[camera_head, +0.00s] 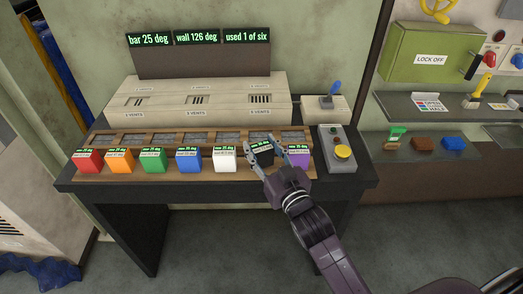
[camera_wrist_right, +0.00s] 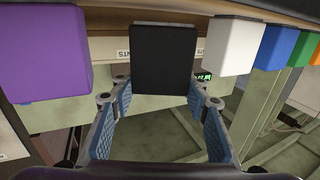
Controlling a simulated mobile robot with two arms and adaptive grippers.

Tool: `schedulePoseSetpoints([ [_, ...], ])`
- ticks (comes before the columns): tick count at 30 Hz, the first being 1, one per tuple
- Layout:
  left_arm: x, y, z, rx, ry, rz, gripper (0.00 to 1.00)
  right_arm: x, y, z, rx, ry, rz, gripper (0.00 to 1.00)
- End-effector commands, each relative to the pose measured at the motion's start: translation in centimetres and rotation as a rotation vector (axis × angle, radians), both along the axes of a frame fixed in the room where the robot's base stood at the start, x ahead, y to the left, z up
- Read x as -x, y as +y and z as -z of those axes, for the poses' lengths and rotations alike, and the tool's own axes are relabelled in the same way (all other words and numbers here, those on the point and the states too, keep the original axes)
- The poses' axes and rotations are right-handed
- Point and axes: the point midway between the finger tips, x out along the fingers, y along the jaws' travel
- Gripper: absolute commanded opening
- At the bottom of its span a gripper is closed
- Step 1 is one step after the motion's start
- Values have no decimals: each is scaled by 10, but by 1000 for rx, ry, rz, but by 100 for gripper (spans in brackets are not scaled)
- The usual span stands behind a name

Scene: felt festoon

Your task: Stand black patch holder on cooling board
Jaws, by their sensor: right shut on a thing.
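The black patch holder (camera_head: 263,156) is a dark block with a green readout on top, between the white and purple blocks. My right gripper (camera_head: 265,149) reaches in from the front and is shut on it. In the right wrist view the black holder (camera_wrist_right: 163,58) sits between the blue fingertips (camera_wrist_right: 160,85). Whether it touches the surface under it is not clear. A long wooden board with grey inset squares (camera_head: 200,139) runs behind the row. No label shows which board is the cooling board. My left gripper is out of view.
Close neighbours are the white block (camera_head: 224,158) and the purple block (camera_head: 298,159). Red, orange, green and blue blocks (camera_head: 188,160) stand further left. A button box (camera_head: 338,150) is at right, and a vented cream housing (camera_head: 195,100) stands behind. Displays read bar 25, wall 126.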

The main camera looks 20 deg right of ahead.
Motion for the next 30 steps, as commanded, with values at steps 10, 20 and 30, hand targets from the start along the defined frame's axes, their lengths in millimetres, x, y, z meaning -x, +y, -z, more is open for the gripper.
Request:
schedulePoseSetpoints([
  [10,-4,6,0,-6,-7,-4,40,0,0,9,0,-4,-1,13],
  [20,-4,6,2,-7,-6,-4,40,0,0,13,0,-1,-1,50],
  [30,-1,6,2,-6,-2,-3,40,10,-1,12,0,1,-1,50],
])
